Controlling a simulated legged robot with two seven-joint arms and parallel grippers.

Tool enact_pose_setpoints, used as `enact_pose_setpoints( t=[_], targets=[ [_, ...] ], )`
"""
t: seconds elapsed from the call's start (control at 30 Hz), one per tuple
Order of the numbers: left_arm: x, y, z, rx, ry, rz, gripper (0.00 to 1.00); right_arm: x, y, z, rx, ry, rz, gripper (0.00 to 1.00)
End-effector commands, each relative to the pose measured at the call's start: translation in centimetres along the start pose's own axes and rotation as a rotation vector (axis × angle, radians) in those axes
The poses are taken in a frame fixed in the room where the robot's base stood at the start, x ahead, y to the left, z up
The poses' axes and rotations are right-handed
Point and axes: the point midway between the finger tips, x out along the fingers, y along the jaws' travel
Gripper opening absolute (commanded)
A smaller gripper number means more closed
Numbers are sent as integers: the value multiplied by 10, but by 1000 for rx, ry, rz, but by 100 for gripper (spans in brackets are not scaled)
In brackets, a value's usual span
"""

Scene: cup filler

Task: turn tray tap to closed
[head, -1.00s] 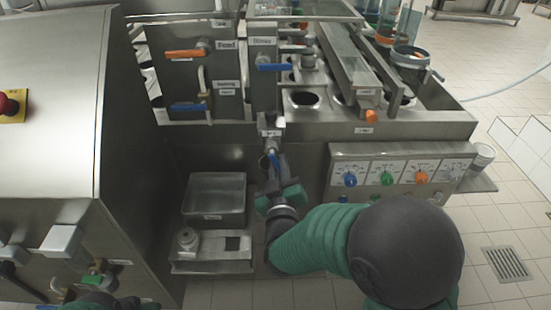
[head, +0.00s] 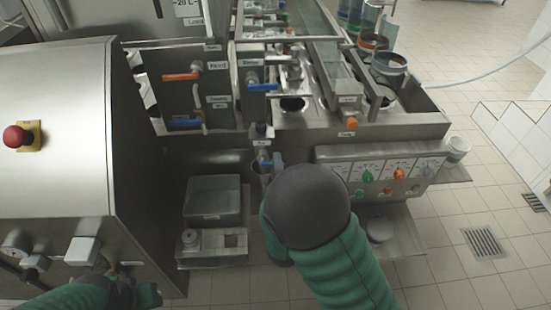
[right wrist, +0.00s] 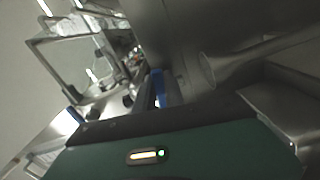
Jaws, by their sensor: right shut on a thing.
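The tray tap is a small metal tap under a labelled block at the front of the machine, with a blue handle (head: 265,163). My right gripper (head: 272,168) is at this handle, mostly hidden behind my own dark, rounded arm link. In the right wrist view the blue handle (right wrist: 158,86) stands upright at the jaws, and the gripper is shut on it. The exact angle of the handle is hard to tell. My left gripper (head: 138,295) is at the lower left, low beside the steel cabinet, and its fingers are not clear.
An orange-handled tap (head: 181,77) and blue-handled taps (head: 262,87) sit higher on the machine. A grey bin (head: 213,201) stands below left of the tray tap. A knob panel (head: 385,172) is to the right. A steel cabinet (head: 60,120) with a red button fills the left.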

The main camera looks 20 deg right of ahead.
Motion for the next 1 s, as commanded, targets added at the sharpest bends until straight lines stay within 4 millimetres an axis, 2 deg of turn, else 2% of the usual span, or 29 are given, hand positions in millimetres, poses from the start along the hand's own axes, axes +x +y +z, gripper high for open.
enact_pose_setpoints(
  t=[0.03, 0.3, 0.9, 0.93, 1.0],
  targets=[
    [-8, 0, -2, 0, 0, 0, 35, -1, 2, -2, -31, 5, -9, 0],
    [-20, 0, -5, 0, 0, 0, 35, -1, 3, -2, -152, 5, -9, 0],
    [-23, 0, -5, 0, 0, 0, 35, -1, 2, -2, -190, 5, -11, 0],
    [-23, 0, -5, 0, 0, 0, 35, -1, 2, -2, -190, 5, -11, 16],
    [-23, 0, -5, 0, 0, 0, 35, -1, 2, -2, -190, 5, -10, 26]
  ],
)
